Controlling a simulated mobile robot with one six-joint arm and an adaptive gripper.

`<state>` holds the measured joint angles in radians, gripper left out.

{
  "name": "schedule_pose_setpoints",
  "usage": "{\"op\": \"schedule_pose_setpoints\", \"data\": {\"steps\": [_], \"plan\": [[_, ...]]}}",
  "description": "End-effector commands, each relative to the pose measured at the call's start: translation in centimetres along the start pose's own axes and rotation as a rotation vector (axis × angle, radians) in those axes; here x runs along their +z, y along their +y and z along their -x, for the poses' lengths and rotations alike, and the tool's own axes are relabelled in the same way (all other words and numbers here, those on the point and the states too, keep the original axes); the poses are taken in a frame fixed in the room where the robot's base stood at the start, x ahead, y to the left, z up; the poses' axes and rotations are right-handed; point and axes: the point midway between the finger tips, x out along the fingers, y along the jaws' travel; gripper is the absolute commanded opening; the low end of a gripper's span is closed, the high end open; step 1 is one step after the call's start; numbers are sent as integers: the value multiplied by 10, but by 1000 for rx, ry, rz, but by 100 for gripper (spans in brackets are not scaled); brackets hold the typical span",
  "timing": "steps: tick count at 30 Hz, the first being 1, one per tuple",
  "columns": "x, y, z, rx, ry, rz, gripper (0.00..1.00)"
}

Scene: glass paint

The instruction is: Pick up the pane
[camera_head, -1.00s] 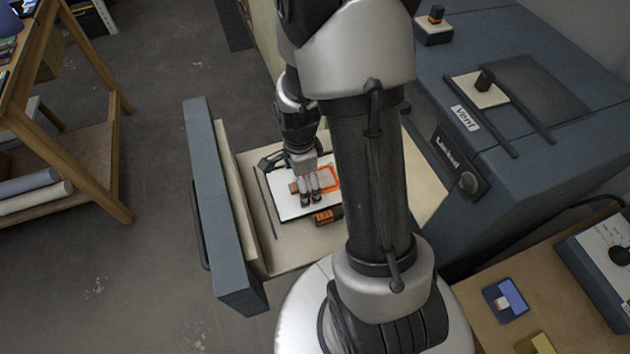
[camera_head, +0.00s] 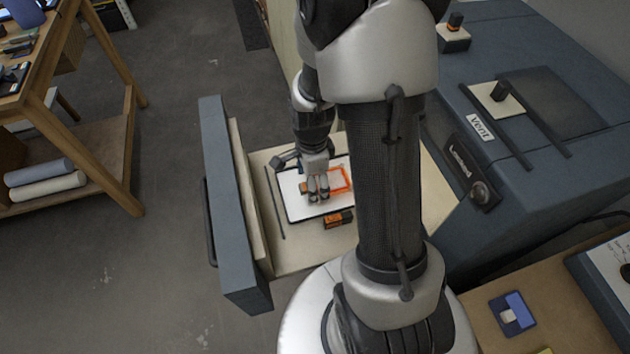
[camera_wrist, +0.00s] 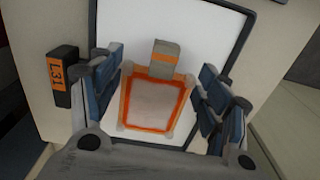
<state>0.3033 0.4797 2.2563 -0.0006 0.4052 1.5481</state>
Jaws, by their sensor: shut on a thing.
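The pane (camera_wrist: 154,103) is a pale sheet with an orange border and a grey-brown tab (camera_wrist: 165,55) with an orange band at one end. It is over a white board with a dark rim (camera_wrist: 195,25); I cannot tell whether they touch. In the head view the pane (camera_head: 339,180) shows beside my gripper (camera_head: 318,196), over the board (camera_head: 298,208) in the pulled-out drawer. In the wrist view my gripper (camera_wrist: 160,100) has its blue-grey fingers on both sides of the pane, closed on it. Part of the pane is hidden by the fingers in the head view.
A dark block with an orange label (camera_wrist: 62,78) lies beside the board; it also shows in the head view (camera_head: 338,219). The drawer front (camera_head: 230,200) stands at the left. The dark cabinet (camera_head: 540,60) is at the right. Open floor (camera_head: 165,220) lies left of the drawer.

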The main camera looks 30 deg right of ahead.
Motion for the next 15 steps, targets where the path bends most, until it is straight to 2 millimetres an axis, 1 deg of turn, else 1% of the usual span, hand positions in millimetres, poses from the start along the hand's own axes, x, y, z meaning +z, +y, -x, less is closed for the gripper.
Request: {"op": "schedule_pose_setpoints", "data": {"steps": [5, 8, 12, 15], "plan": [[0, -1, 29, -4, 0, 0, 46], [0, -2, 55, -6, 0, 0, 46], [0, -2, 98, -8, 0, 0, 46], [0, -1, 127, -6, 0, 0, 46]]}}
